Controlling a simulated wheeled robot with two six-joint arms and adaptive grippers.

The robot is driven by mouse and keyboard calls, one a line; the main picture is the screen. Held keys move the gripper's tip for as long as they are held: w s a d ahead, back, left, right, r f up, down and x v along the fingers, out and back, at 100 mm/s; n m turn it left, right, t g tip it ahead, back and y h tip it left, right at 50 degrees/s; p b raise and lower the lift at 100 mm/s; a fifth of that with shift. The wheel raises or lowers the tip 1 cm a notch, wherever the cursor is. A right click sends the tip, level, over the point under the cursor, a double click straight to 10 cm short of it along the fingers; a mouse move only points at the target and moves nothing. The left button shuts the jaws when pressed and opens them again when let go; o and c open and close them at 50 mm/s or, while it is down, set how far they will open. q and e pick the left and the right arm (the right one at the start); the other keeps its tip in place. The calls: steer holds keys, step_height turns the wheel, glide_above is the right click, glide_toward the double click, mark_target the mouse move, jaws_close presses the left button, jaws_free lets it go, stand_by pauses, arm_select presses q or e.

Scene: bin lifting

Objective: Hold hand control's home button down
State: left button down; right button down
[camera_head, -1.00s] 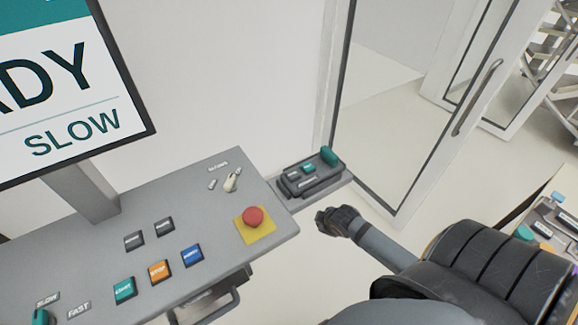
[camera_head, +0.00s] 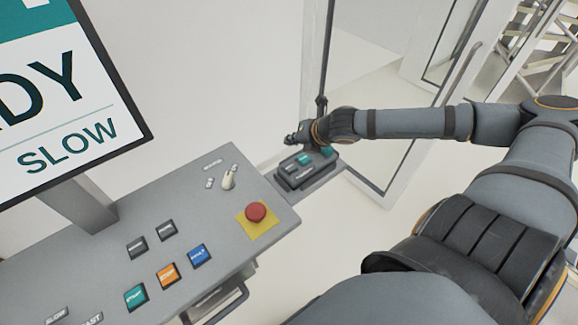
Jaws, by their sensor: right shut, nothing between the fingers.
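The hand control (camera_head: 298,181) is a dark box on a small grey shelf at the right end of the console. A teal button (camera_head: 304,159) and a dark button show on its top, with labels too small to read. A larger teal part (camera_head: 328,151) at its right end is partly hidden by my right gripper. My right gripper (camera_head: 291,138) is shut and empty, just above and behind the hand control in the picture. I cannot tell whether it touches the control. My left gripper is not in view.
The grey console (camera_head: 210,240) carries a red emergency button (camera_head: 256,212) on a yellow plate, a selector switch (camera_head: 229,177) and several coloured buttons. A screen (camera_head: 60,95) reading SLOW stands at the left. A glass door (camera_head: 385,110) stands behind my right arm.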

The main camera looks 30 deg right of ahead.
mark_target(292, 168)
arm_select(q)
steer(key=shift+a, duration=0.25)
arm_select(e)
steer(key=shift+w+r, duration=0.1)
steer(key=shift+r, duration=0.05)
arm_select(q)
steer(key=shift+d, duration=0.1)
arm_select(e)
steer(key=shift+d, duration=0.2)
